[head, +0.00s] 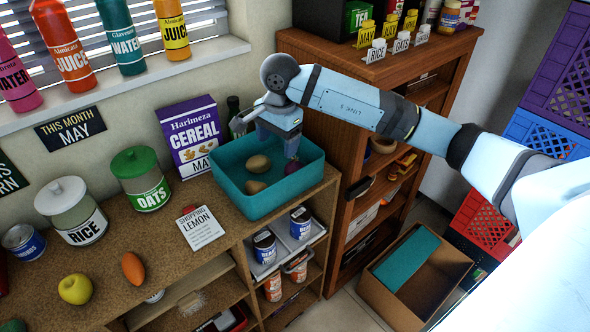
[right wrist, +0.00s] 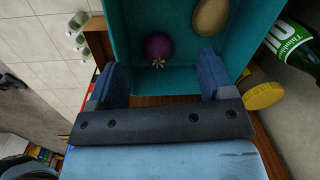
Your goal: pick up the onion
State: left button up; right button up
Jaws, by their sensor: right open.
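The onion (head: 292,166) is dark purple and lies in a teal bin (head: 253,205) on the counter, near the bin's right wall. Part of it is hidden by a finger in the head view. In the right wrist view the onion (right wrist: 158,47) shows whole, its tip towards my gripper. My right gripper (head: 265,138) is over the bin, open and empty. In the right wrist view its fingers (right wrist: 160,78) stand apart, with the onion ahead between them and not touched. My left gripper is not in view.
Two potatoes (head: 258,163) share the bin; one potato (right wrist: 211,15) shows beside the onion in the wrist view. A cereal box (head: 190,135) and a green bottle (right wrist: 292,48) stand close to the bin. A wooden shelf (head: 345,165) is right of it.

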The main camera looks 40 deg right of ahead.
aim_at(294, 162)
jog(key=d+f, duration=0.1)
jog(key=f, duration=0.1)
jog(key=d+f+h, duration=0.1)
jog(key=d, duration=0.1)
jog(key=d+f+h, duration=0.1)
jog(key=f, duration=0.1)
jog(key=shift+w+d+f, duration=0.35)
jog(key=f, duration=0.6)
jog(key=shift+w+d+f+p, duration=0.1)
jog(key=shift+d+f+p, duration=0.15)
jog(key=shift+d+p, duration=0.1)
jog(key=c, duration=0.7)
